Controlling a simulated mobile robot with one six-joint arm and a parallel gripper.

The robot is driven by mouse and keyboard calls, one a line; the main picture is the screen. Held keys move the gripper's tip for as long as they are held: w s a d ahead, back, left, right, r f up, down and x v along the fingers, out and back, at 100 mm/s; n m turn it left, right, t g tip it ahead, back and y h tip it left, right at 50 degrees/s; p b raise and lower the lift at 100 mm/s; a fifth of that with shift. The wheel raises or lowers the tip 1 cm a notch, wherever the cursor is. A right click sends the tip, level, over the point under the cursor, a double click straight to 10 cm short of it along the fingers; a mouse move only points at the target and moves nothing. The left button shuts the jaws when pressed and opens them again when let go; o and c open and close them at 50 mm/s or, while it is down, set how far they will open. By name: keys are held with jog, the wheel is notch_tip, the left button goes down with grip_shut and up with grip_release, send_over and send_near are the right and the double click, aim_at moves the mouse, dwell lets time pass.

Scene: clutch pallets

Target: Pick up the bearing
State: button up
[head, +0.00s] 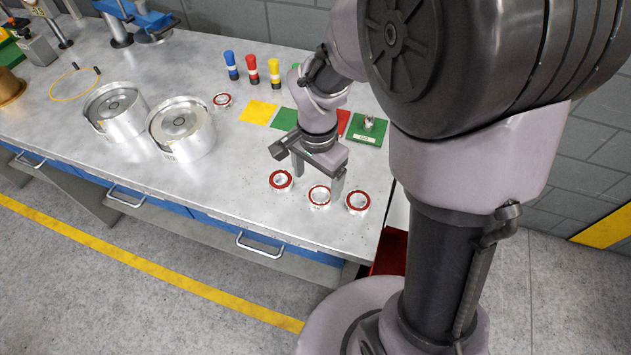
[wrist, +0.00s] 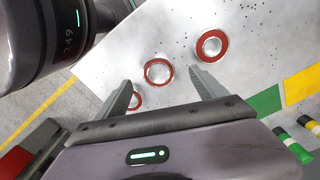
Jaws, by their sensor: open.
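Several bearings, silver rings with red faces, lie flat on the grey metal bench (head: 225,190). Three are in a loose row near its front right: a left one (head: 280,180), a middle one (head: 319,196) and a right one (head: 357,201). Another bearing (head: 222,100) lies farther back. My gripper (head: 317,180) is open and empty, pointing down above the row, with the middle bearing close below. In the wrist view, one bearing (wrist: 158,72) shows between the fingertips, one (wrist: 212,46) lies beyond, and one (wrist: 135,100) is partly hidden by a finger.
Two large silver clutch housings (head: 182,128) (head: 115,111) stand on the left. Yellow (head: 258,112) and green (head: 285,119) squares lie behind the gripper, with blue, red and yellow capped cylinders (head: 253,69) at the back. A green plate (head: 367,130) holds a small metal part. The front middle bench is clear.

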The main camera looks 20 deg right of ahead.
aim_at(320, 199)
jog(key=f+b, duration=0.1)
jog(key=f, duration=0.1)
jog(key=f+b, duration=0.1)
jog(key=d+f, duration=0.1)
jog(key=f, duration=0.1)
jog(key=shift+f+b, duration=0.35)
jog(key=shift+b, duration=0.05)
jog(key=shift+r, duration=0.15)
jog(key=shift+c, duration=0.9)
jog(key=c, duration=1.5)
jog(key=shift+o, duration=0.2)
